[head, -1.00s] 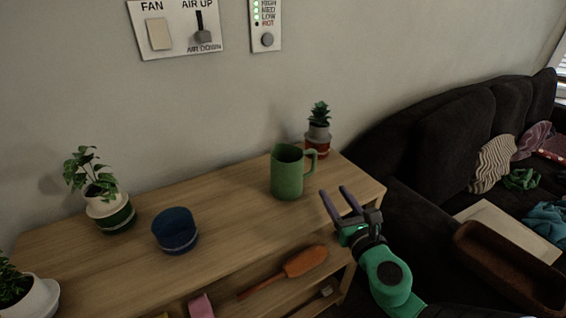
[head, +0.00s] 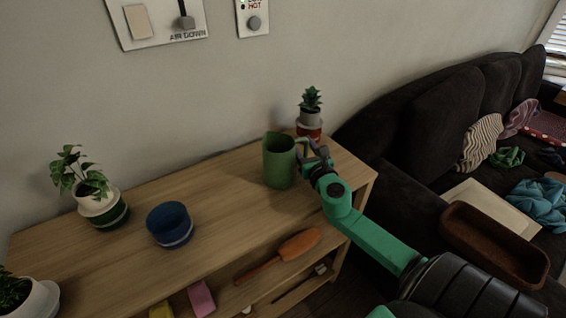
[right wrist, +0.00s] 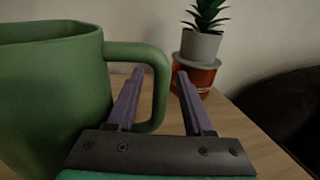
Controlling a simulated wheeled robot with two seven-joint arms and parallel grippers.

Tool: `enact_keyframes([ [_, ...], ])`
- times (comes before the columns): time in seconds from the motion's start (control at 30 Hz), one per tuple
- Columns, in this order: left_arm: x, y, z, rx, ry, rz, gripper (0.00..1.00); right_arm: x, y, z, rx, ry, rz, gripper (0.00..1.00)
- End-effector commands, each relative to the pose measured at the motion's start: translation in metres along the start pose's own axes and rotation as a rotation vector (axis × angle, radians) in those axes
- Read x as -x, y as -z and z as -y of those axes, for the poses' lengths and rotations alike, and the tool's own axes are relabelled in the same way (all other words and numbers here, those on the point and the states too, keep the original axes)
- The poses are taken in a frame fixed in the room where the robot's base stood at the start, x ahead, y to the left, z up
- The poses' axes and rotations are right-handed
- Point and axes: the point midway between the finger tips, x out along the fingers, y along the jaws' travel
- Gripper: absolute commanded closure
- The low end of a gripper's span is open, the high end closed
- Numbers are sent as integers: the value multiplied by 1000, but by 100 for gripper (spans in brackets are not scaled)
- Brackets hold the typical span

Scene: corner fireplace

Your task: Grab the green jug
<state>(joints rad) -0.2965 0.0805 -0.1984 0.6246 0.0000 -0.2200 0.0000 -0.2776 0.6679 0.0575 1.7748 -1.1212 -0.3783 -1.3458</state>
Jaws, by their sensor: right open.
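The green jug (head: 278,162) stands upright on the wooden shelf top, its handle pointing right. In the right wrist view the jug (right wrist: 50,95) fills the left side, with its handle (right wrist: 157,85) toward the gripper. My right gripper (head: 311,148) is at the handle side of the jug. In the right wrist view its two fingers (right wrist: 160,88) are apart; the left finger passes by the handle loop and the right finger is to the right of the handle. I cannot tell whether either finger touches the handle. My left gripper is not in view.
A small potted succulent (head: 310,115) stands close behind the gripper. A blue bowl (head: 170,225) and a leafy potted plant (head: 92,195) are on the wooden shelf (head: 225,205) to the left. A dark sofa (head: 420,120) is to the right.

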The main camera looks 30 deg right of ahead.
Motion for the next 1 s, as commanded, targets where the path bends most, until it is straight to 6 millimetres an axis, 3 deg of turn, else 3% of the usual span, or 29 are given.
enact_keyframes([
  [0.17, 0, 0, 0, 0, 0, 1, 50, -1, 1, 0, 0, -1, -1, 48],
  [0.2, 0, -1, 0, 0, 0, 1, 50, -1, 0, 0, 0, -1, -1, 52],
  [0.33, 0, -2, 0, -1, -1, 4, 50, -1, 0, 0, 0, -1, -1, 100],
  [1.0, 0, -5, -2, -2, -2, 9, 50, -1, 1, 0, 0, -1, -2, 100],
])
